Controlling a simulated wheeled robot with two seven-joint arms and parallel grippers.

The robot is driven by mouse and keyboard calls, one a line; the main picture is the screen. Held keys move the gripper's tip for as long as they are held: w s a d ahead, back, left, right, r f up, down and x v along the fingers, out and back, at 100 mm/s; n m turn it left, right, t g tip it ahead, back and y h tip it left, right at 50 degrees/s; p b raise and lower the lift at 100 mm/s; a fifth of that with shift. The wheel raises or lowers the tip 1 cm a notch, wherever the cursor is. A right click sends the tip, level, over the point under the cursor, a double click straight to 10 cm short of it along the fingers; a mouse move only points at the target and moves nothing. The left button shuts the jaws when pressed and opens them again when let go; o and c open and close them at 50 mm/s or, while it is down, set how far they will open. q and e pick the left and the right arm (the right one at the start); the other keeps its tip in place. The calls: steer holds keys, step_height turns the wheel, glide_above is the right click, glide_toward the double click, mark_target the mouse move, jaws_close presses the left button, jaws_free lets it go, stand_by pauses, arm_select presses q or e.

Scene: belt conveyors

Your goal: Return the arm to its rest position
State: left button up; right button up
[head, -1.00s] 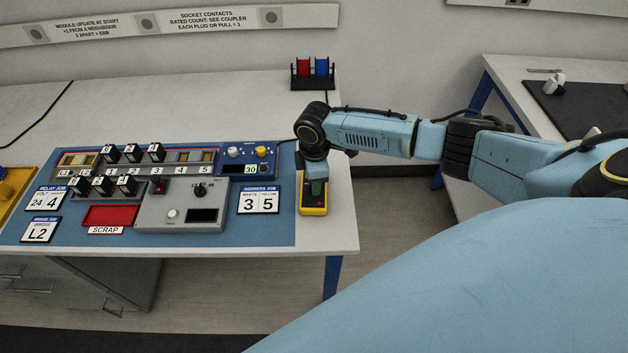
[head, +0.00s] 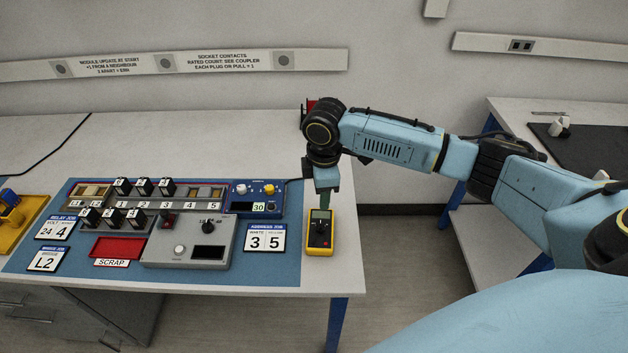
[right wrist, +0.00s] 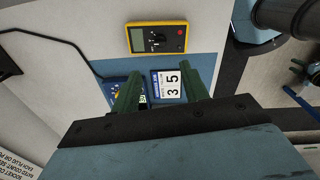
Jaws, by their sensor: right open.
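My right arm reaches in from the right in the head view. Its gripper (head: 324,198) points down above the yellow multimeter (head: 320,238), near the table's right side. In the right wrist view the two green fingers (right wrist: 161,74) are spread apart with nothing between them. The multimeter (right wrist: 157,38) lies beyond the fingertips there, apart from them. My left gripper is not in view.
The blue mat (head: 290,265) carries a relay rack (head: 180,205), a control box (head: 165,248), a red scrap tray (head: 119,247) and a blue dial module (head: 240,208). A red spool stand is mostly hidden behind my arm. A second table (head: 520,115) stands at right, across a floor gap.

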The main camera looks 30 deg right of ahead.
steer(key=s+a+f+m+t+y, duration=0.1)
steer(key=s+a+f+m+y, duration=0.3)
steer(key=s+a, duration=0.9)
steer(key=s+d+m+t+h, duration=0.1)
steer(key=s+d+m+h, duration=0.1)
steer(key=s+d+m, duration=0.3)
steer(key=s+d+m+t+h, duration=0.1)
steer(key=s+m, duration=0.1)
steer(key=s, duration=0.5)
step_height(320, 180, down, 30)
steer(key=s+g+b, duration=0.1)
steer(key=s+b, duration=0.2)
steer(key=b, duration=0.1)
steer(key=s+d+f+g+b, duration=0.1)
steer(key=s+d+f+b, duration=0.1)
steer(key=s+f, duration=1.3)
steer(key=shift+s+d+f+g+h+b, duration=0.35)
steer(key=shift+f+b, duration=0.2)
steer(key=shift+f, duration=0.2)
